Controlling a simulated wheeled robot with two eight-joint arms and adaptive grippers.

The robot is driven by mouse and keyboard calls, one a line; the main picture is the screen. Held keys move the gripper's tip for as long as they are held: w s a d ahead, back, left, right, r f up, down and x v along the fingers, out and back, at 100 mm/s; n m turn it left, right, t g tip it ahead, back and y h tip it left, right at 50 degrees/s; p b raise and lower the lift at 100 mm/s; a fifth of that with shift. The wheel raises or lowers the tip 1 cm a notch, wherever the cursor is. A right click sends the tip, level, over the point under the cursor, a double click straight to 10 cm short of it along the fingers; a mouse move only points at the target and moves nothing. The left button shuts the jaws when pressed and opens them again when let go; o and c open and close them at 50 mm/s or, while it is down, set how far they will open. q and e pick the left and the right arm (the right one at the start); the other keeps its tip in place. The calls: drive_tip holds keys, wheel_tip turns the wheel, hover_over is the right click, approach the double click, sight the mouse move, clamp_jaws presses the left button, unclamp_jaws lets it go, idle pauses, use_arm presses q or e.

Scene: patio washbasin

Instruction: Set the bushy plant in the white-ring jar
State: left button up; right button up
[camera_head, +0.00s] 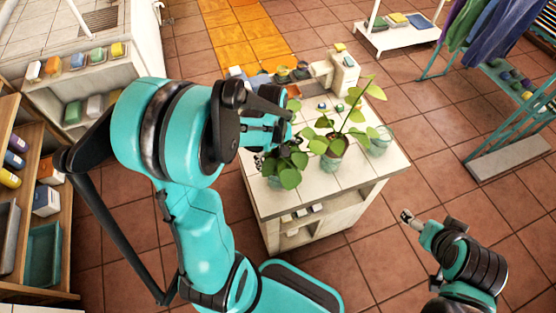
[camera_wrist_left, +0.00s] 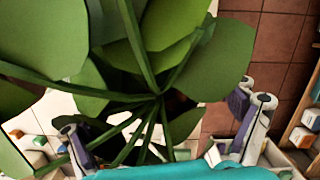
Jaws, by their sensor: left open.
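A clear greenish jar (camera_head: 381,141) is at the table's right side; I cannot make out a white ring. My right gripper (camera_head: 407,217) is off the table, too small to judge.
The white tiled table (camera_head: 361,172) has a bare strip at its near right. A pale basin fixture (camera_head: 343,75) and small coloured items crowd its far end. A wooden shelf (camera_head: 62,225) is at left. Tiled floor (camera_head: 440,150) is clear at right.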

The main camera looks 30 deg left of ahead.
sight(276, 155)
use_arm(q)
wheel_tip(276, 155, up, 12)
drive_tip(key=a+p, duration=0.1)
drive_tip(key=p, duration=0.3)
drive_tip(key=s+d+r+m+t+y, duration=0.1)
drive_tip(key=s+d+r+m+t, duration=0.4)
drive_tip(key=m, duration=0.7)
drive_tip(key=shift+d+r+t, duration=0.4)
drive_tip(key=shift+d+t, duration=1)
drive_tip(key=shift+d, duration=0.1)
drive_tip(key=shift+s, duration=0.1)
wheel_tip(276, 155, down, 8)
drive_tip(key=b, duration=0.7)
drive_tip(key=shift+r, duration=0.2)
